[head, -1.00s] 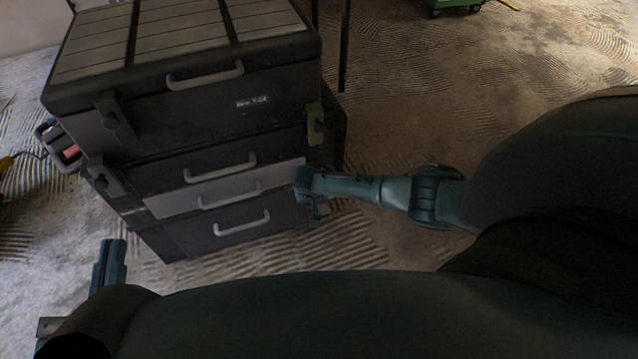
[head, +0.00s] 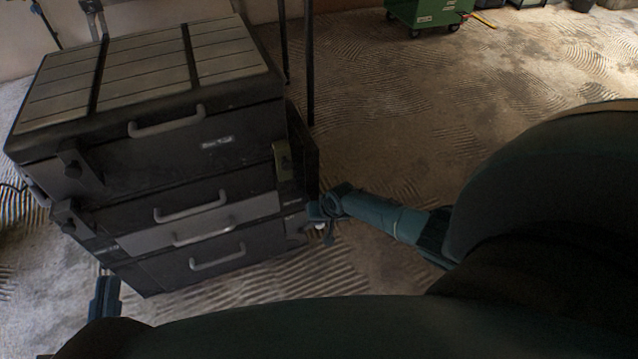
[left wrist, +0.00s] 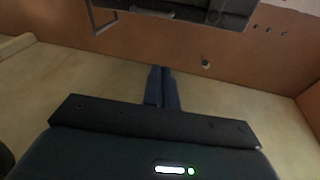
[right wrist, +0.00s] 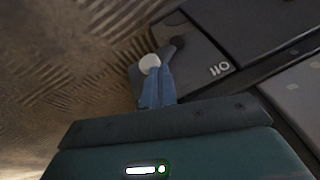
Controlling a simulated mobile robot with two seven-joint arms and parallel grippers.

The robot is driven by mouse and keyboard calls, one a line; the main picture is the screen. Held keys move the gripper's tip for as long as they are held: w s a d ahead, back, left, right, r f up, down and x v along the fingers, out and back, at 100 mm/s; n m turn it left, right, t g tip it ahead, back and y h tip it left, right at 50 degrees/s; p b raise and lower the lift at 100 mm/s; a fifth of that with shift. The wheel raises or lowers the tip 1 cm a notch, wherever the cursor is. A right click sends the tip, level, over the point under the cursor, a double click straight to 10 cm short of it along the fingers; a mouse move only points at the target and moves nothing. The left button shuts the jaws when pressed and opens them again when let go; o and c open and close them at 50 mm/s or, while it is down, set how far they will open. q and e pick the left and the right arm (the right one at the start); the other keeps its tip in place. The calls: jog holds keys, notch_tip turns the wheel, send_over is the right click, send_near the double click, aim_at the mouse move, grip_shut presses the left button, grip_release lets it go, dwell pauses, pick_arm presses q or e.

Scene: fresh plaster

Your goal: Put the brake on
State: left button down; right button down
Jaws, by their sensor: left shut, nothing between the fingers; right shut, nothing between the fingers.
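A dark tool chest (head: 200,150) with several grey-handled drawers stands at the left in the head view. At its lower right corner is a grey lever with a white round knob (head: 320,227). In the right wrist view the knob (right wrist: 150,62) lies just beyond my right fingertips, seemingly touching or very close; contact cannot be told. My right gripper (right wrist: 156,80) is shut and empty. My left gripper (head: 104,290) is shut and empty, in front of the chest's lower left; it also shows in the left wrist view (left wrist: 162,80).
A green wheeled cart (head: 428,12) stands at the back. Thin dark posts (head: 309,70) rise behind the chest. The ridged plaster floor to the right of the chest is open. My own arm covers the lower right of the head view.

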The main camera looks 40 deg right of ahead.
pick_arm(q)
jog(key=shift+r, duration=0.15)
pick_arm(e)
jog(key=shift+s+d+f, duration=0.1)
jog(key=shift+d+f, duration=0.05)
jog(key=shift+d, duration=0.2)
pick_arm(q)
jog(key=shift+r, duration=0.15)
